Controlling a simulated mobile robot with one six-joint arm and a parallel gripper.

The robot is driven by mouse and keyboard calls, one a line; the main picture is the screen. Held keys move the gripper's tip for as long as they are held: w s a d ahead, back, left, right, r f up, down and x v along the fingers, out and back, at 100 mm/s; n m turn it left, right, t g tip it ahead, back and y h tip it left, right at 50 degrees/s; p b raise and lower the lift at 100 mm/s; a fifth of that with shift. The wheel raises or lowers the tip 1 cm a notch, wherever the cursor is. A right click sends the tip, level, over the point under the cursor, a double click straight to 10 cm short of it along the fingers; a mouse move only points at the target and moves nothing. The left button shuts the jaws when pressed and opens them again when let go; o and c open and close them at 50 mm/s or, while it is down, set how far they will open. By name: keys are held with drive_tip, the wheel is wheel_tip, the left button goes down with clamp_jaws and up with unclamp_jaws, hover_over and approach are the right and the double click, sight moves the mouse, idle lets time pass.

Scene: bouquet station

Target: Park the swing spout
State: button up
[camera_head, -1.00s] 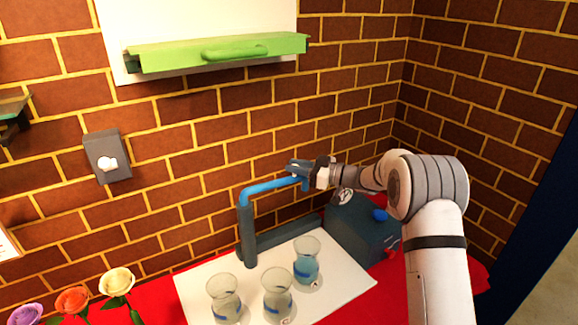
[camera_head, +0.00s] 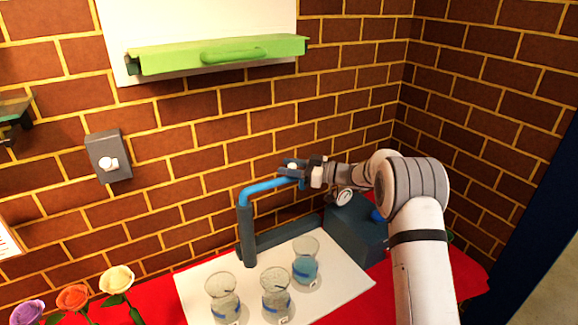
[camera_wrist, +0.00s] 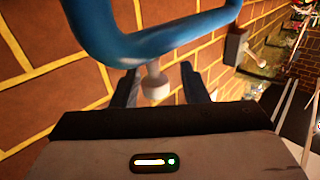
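The blue swing spout (camera_head: 265,187) reaches right from the top of a dark grey post (camera_head: 247,235), above the white mat. In the wrist view its blue pipe (camera_wrist: 150,45) crosses in front of my gripper. A pale knob (camera_wrist: 155,83) hangs from the pipe, between my two fingers. My gripper (camera_head: 284,168) is at the spout's right end. It also shows in the wrist view (camera_wrist: 160,88), with the fingers spread on either side of the knob and a visible gap on the right side.
Three glass vases stand on the white mat (camera_head: 345,285) below the spout; the right vase (camera_head: 305,263) holds bluish liquid. A dark grey box (camera_head: 355,232) stands right of the mat. The brick wall is close behind. Roses (camera_head: 72,297) are at lower left.

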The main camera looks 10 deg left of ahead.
drive_tip(key=shift+w+d+r, duration=0.1)
drive_tip(key=shift+d, duration=0.15)
drive_tip(key=d, duration=0.2)
drive_tip(key=d+b, duration=0.1)
drive_tip(key=d, duration=0.4)
drive_tip(key=shift+s+d+b, duration=0.4)
